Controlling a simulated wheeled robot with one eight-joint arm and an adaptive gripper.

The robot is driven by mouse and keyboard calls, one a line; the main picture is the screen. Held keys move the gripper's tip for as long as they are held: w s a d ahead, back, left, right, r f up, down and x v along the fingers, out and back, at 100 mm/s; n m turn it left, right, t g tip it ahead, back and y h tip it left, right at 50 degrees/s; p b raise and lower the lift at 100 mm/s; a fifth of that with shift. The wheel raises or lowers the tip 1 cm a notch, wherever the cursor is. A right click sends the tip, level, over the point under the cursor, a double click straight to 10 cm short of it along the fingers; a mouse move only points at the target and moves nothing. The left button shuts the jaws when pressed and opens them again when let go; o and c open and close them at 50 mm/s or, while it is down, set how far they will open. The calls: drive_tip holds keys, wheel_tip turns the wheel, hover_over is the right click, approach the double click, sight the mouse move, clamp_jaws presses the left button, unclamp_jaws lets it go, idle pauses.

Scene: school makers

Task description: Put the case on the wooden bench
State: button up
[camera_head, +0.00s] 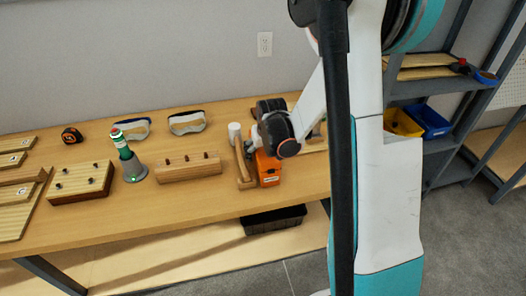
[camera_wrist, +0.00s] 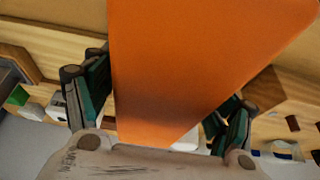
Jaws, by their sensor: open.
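The orange case (camera_head: 267,168) is at the right part of the wooden bench (camera_head: 130,222), just right of a mallet, partly hidden by my gripper. It seems to rest on the bench top. In the wrist view the case (camera_wrist: 190,60) fills the middle, very close to the camera. My gripper (camera_wrist: 165,88) is open, with one dark green finger on each side of the case. I cannot tell whether the fingers touch it. In the head view my gripper (camera_head: 272,143) is right above the case, its fingers mostly hidden.
The mallet (camera_head: 239,152) stands close at the case's left. Farther left are a wooden block (camera_head: 188,168), a green-topped beacon (camera_head: 133,165), a pegged board (camera_head: 82,183), safety goggles (camera_head: 187,122) and a tape measure (camera_head: 72,135). A dark bin (camera_head: 273,220) sits below. Shelving with yellow and blue bins (camera_head: 428,121) stands right.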

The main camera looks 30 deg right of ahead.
drive_tip(key=shift+r, duration=0.1)
drive_tip(key=p+v, duration=0.5)
drive_tip(key=v, duration=0.7)
